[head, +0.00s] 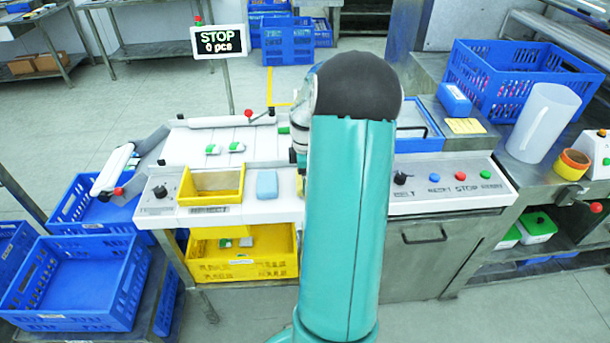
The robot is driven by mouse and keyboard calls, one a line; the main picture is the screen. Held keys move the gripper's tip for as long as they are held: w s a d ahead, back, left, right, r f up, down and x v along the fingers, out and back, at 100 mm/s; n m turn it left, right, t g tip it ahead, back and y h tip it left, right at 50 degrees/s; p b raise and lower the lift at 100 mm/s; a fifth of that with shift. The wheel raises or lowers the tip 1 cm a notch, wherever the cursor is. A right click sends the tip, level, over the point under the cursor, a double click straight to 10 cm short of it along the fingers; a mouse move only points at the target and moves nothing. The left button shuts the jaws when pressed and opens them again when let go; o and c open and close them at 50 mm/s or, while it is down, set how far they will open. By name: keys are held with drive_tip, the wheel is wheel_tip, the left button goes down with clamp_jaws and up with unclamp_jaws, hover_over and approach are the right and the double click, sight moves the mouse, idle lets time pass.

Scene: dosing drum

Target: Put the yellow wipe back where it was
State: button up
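A flat yellow piece that looks like the yellow wipe (466,126) lies on the steel surface at the right, just in front of a small blue box (454,99). It appears flat and nothing touches it from above. My teal arm rises through the middle of the view and hides what is behind it. My gripper is hidden behind the arm, so its fingers and anything in them do not show.
The white machine top holds a yellow tray (210,198), a light blue block (267,184) and a control panel (447,188). A clear jug (540,122), tape rolls (572,164) and a blue crate (520,75) stand at right. A display (219,41) reads STOP, 0 pcs.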

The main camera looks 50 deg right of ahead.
drive_tip(key=shift+f, duration=0.2)
drive_tip(key=o, duration=0.8)
wheel_tip(320, 180, up, 12)
drive_tip(key=shift+r, duration=0.2)
drive_tip(key=w+a+r+m+t+h, duration=0.15)
drive_tip(key=a+r, duration=0.35)
drive_tip(key=a, duration=0.7)
drive_tip(key=w+a+r+m+t, duration=0.15)
drive_tip(key=a+r, duration=0.25)
drive_tip(key=a, duration=0.8)
drive_tip(key=s+a+m+t, duration=0.1)
drive_tip(key=s+a+m, duration=0.1)
drive_tip(key=s+a, duration=0.3)
drive_tip(key=s+a+m+t+y, duration=0.1)
drive_tip(key=s+a+m, duration=0.2)
drive_tip(key=a, duration=0.9)
drive_tip(key=s, duration=0.2)
drive_tip(key=shift+s+t, duration=0.3)
drive_tip(key=shift+s, duration=0.1)
drive_tip(key=shift+a+r+y, duration=0.1)
drive_tip(key=shift+y, duration=0.15)
